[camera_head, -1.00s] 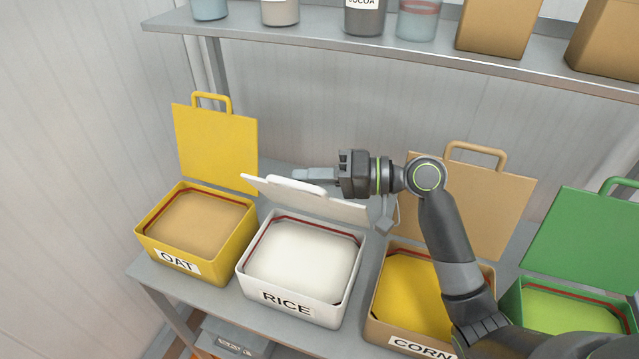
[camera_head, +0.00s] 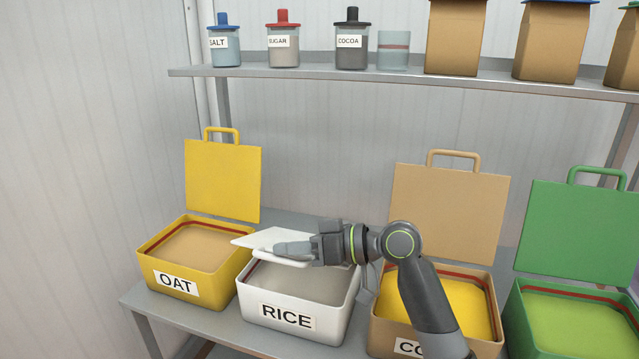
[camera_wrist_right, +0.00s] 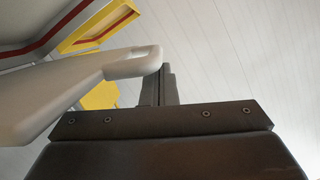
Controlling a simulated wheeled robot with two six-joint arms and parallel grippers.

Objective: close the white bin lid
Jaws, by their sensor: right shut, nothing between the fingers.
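The white bin (camera_head: 328,318) labelled RICE stands on the table between the yellow and tan bins. Its white lid (camera_head: 258,238) is tilted low over the back of the bin, partly open, with a gap at the front. My right gripper (camera_head: 284,249) is shut and empty, lying over the lid from the right and hiding part of it. In the right wrist view the lid (camera_wrist_right: 50,92) and its handle (camera_wrist_right: 132,62) show at the left, close beside the fingers (camera_wrist_right: 160,90); contact is unclear. My left gripper is not in view.
The yellow OAT bin (camera_head: 215,281) stands left with its lid (camera_head: 222,178) up. The tan bin (camera_head: 384,325) and green bin (camera_head: 560,335) stand right, lids also up. A shelf (camera_head: 300,73) with jars and boxes runs above.

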